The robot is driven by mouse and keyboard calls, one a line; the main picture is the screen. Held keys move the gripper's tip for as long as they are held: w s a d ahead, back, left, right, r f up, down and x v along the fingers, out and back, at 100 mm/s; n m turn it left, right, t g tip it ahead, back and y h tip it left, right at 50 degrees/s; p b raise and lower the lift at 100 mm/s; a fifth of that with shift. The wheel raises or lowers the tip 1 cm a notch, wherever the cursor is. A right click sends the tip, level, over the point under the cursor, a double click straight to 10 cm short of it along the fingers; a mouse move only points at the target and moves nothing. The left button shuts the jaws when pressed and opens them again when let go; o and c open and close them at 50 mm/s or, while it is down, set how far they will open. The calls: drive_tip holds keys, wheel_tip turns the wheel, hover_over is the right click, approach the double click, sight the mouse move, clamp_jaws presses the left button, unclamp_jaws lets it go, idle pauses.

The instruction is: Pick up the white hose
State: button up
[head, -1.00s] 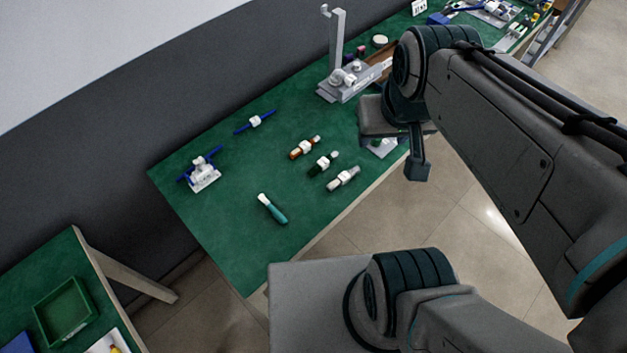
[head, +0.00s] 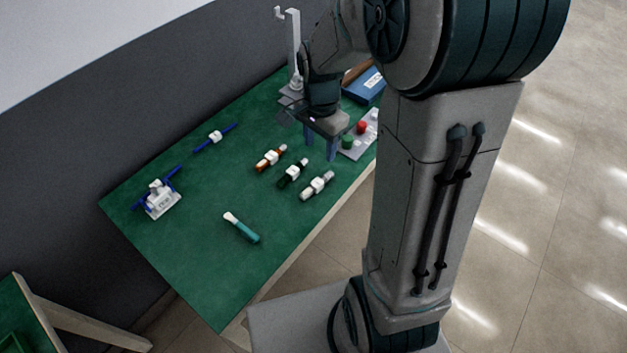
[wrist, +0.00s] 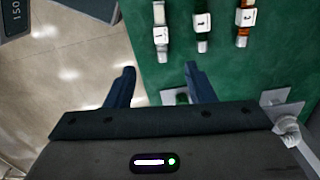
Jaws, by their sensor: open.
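The white hose (head: 317,185) lies on the green table near its front edge, with a white label block around its middle. It also shows at the top of the wrist view (wrist: 161,36), ahead of the fingers. A dark green hose (head: 293,174) and an orange hose (head: 270,159) lie beside it in a row. My gripper (head: 320,150) is open and empty, pointing down above the table just beyond the hoses. In the wrist view its two fingers (wrist: 159,68) are spread, with the white hose roughly in line with the gap between them.
A plate with red and green parts (head: 362,134) sits right of my gripper. A grey stand (head: 293,55) and a blue box (head: 366,85) are behind it. A teal-handled tool (head: 242,228), a blue rod (head: 228,130) and a white fixture (head: 161,199) lie left, with bare table between.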

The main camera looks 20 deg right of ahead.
hover_over(319, 181)
drive_tip(key=f, duration=0.9)
drive_tip(key=shift+s+f, duration=0.2)
drive_tip(key=shift+f, duration=0.1)
drive_tip(key=shift+w+f, duration=0.15)
drive_tip(key=shift+f, duration=2)
drive_tip(key=c, duration=1.1)
